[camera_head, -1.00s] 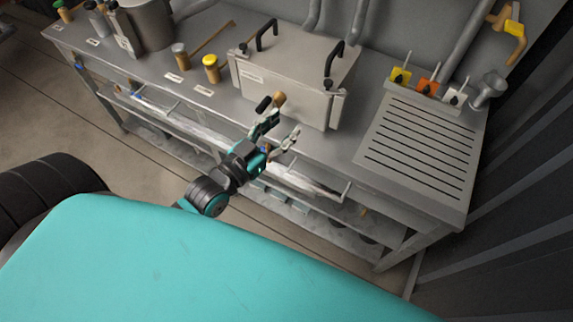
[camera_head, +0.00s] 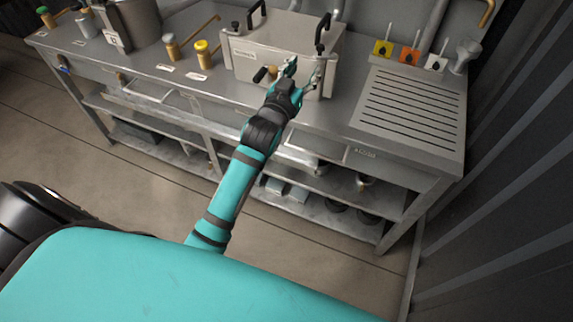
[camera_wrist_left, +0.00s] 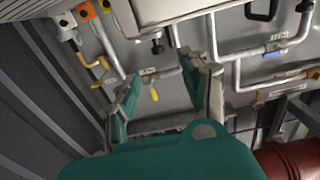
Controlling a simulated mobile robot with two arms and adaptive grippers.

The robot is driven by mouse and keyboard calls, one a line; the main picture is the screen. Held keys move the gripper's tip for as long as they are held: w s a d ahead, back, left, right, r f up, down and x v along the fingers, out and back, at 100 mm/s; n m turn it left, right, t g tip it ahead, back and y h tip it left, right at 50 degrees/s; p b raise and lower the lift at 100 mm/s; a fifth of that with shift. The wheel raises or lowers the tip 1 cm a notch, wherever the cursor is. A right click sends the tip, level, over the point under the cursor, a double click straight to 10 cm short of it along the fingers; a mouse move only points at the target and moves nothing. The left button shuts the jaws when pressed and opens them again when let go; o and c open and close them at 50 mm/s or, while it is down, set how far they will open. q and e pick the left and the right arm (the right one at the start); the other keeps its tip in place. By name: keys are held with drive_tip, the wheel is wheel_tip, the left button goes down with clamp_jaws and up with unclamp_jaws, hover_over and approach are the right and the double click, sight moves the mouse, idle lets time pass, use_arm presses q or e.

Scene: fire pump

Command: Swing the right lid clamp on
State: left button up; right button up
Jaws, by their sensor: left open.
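The steel tank (camera_head: 270,62) with its lid stands on the counter in the head view. Black lid handles (camera_head: 323,33) rise at its upper left and upper right. A dark knob (camera_head: 235,27) shows at the left end of the lid. The right lid clamp cannot be made out clearly near the right front corner. My left gripper (camera_head: 302,70) is in front of the tank's right front, fingers spread and empty; contact cannot be judged. In the left wrist view the same gripper (camera_wrist_left: 165,95) is open with nothing between its fingers. My right gripper is not in view.
A slotted drainboard (camera_head: 410,105) lies to the right. Yellow (camera_head: 382,48) and orange (camera_head: 410,55) valve plates stand behind it. Brass-stemmed valves (camera_head: 204,54) stand left.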

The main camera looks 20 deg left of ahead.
sight(319, 49)
use_arm(q)
drive_tip(key=w, duration=1.1)
drive_tip(key=shift+w, duration=0.25)
drive_tip(key=s+b, duration=0.2)
drive_tip(key=s, duration=1.6)
drive_tip(key=f+g, duration=0.1)
drive_tip(key=f, duration=0.6)
drive_tip(key=s+f+g+h+p, duration=0.1)
drive_tip(key=f, duration=0.6)
drive_tip(key=s+f+m+g+p, duration=0.1)
drive_tip(key=f+g, duration=0.1)
drive_tip(key=f, duration=0.5)
drive_tip(key=shift+s+d+f, duration=0.1)
drive_tip(key=shift+d+f, duration=0.1)
drive_tip(key=shift+f, duration=0.05)
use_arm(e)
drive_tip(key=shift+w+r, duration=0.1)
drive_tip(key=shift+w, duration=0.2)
use_arm(q)
drive_tip(key=shift+r, duration=0.1)
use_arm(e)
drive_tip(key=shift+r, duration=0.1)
